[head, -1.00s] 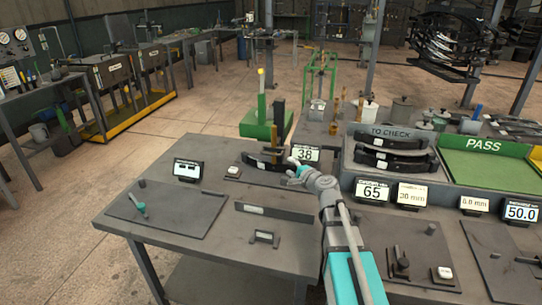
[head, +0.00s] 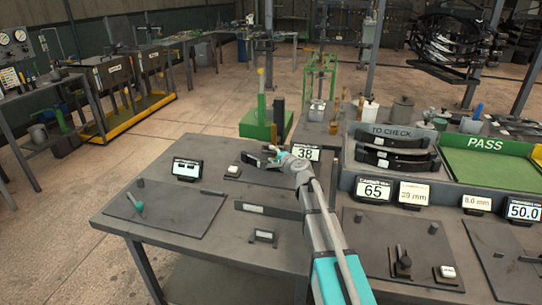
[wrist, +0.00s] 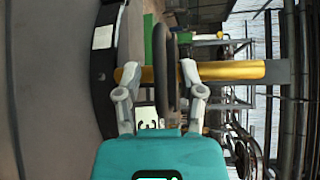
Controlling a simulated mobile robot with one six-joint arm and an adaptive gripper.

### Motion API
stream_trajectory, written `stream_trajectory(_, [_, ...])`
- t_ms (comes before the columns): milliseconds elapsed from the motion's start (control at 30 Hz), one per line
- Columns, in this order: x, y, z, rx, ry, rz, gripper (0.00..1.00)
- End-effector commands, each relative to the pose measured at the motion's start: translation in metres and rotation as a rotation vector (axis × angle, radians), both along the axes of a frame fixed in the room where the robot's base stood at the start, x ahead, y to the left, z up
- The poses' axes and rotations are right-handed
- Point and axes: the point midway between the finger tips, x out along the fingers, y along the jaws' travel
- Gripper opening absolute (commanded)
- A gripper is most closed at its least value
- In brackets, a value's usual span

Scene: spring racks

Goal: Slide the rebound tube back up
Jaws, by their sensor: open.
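My gripper (wrist: 161,72) is open, with its two pale fingers on either side of a slim dark bar (wrist: 167,95) in the wrist view. A gap seems to show on both sides of the bar; contact is unclear. A gold rod (wrist: 230,70) crosses behind the bar. I cannot tell which part is the rebound tube. A dark spring piece (wrist: 104,70) with a pale label is left of the fingers. In the head view, my gripper (head: 276,154) is low over the far side of the near table, at a dark spring (head: 252,160) that it partly hides.
The sign reading 38 (head: 306,152) stands just right of my gripper. A dark upright post (head: 278,115) and a green stand (head: 256,122) are behind it. A TO CHECK tray (head: 350,170) with dark springs is to the right.

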Motion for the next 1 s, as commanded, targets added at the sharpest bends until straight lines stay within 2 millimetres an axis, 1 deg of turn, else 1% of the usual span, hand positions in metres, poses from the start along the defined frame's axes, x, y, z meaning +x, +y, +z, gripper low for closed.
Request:
stream_trajectory(33, [0.0052,0.0019,-0.0012,0.0,0.0,0.0,0.51])
stream_trajectory(167, [0.0095,0.0045,-0.0018,-0.001,0.0,0.0,0.51])
stream_trajectory(500, [0.0102,0.0054,-0.0017,0.0,0.0,0.0,0.51])
stream_trajectory(567, [0.0102,0.0054,-0.0017,0.0,0.0,0.0,0.42])
stream_trajectory(700, [0.0102,0.0053,-0.0017,0.0,0.0,0.0,0.16])
stream_trajectory(800, [0.0102,0.0053,-0.0017,0.0,0.0,0.0,0.0])
stream_trajectory(1000, [0.0102,0.0053,-0.0017,0.0,0.0,0.0,0.0])
